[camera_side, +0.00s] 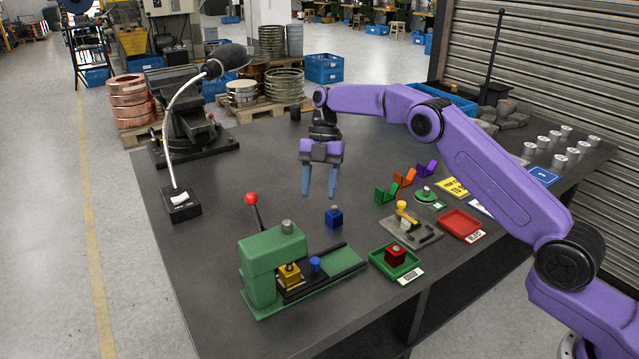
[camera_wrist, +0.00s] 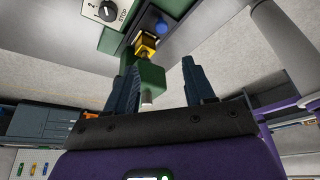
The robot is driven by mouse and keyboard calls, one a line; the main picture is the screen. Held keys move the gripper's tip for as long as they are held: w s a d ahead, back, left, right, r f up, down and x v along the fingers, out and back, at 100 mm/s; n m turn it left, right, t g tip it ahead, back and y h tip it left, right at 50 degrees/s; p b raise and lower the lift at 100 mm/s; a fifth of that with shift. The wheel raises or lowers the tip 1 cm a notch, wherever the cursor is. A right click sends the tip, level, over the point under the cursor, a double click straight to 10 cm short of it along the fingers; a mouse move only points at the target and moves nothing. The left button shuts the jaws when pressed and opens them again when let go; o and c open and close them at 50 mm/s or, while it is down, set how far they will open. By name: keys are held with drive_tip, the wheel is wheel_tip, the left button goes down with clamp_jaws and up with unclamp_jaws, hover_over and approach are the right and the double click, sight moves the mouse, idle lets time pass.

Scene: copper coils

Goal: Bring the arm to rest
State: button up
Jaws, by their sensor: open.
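My purple arm reaches in from the right in the side view, with my gripper (camera_side: 319,193) hanging fingers-down above the dark workbench (camera_side: 215,230). Its two blue-grey fingers are apart with nothing between them. In the wrist view my gripper (camera_wrist: 166,85) also shows its fingers spread. The green press (camera_side: 261,262) with a red-knobbed lever (camera_side: 251,199) stands in front of my gripper, apart from it. A yellow block (camera_side: 289,275) sits in the press, with a blue knob (camera_side: 314,264) beside it. A blue block (camera_side: 334,217) stands on the bench below my gripper.
A green tray (camera_side: 378,258) holds a red block (camera_side: 395,256). A red tray (camera_side: 460,225), a grey fixture (camera_side: 423,238) and coloured angle brackets (camera_side: 404,178) lie to the right. A black lamp (camera_side: 226,60) and a vise (camera_side: 186,130) stand at left. Several metal cylinders (camera_side: 559,160) stand far right.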

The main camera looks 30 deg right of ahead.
drive_tip(key=shift+d+r, duration=0.1)
drive_tip(key=shift+r, duration=0.15)
idle(0.3)
drive_tip(key=s+a+r+m+t+h, duration=0.1)
drive_tip(key=s+a+r+m, duration=0.25)
drive_tip(key=s, duration=0.65)
drive_tip(key=s+a+r+m+h, duration=0.15)
drive_tip(key=s+r+m, duration=0.25)
drive_tip(key=s, duration=0.5)
drive_tip(key=s+d+f+m, duration=0.1)
drive_tip(key=s+d, duration=0.3)
drive_tip(key=s, duration=0.4)
drive_tip(key=s+d+f+m+t, duration=0.1)
drive_tip(key=s+d+m, duration=0.2)
drive_tip(key=s, duration=0.6)
drive_tip(key=s+d+f+m+t, duration=0.1)
drive_tip(key=s+d+m, duration=0.2)
drive_tip(key=s+d, duration=0.2)
drive_tip(key=s, duration=0.3)
drive_tip(key=shift+s+d+f, duration=0.35)
drive_tip(key=shift+f, duration=0.05)
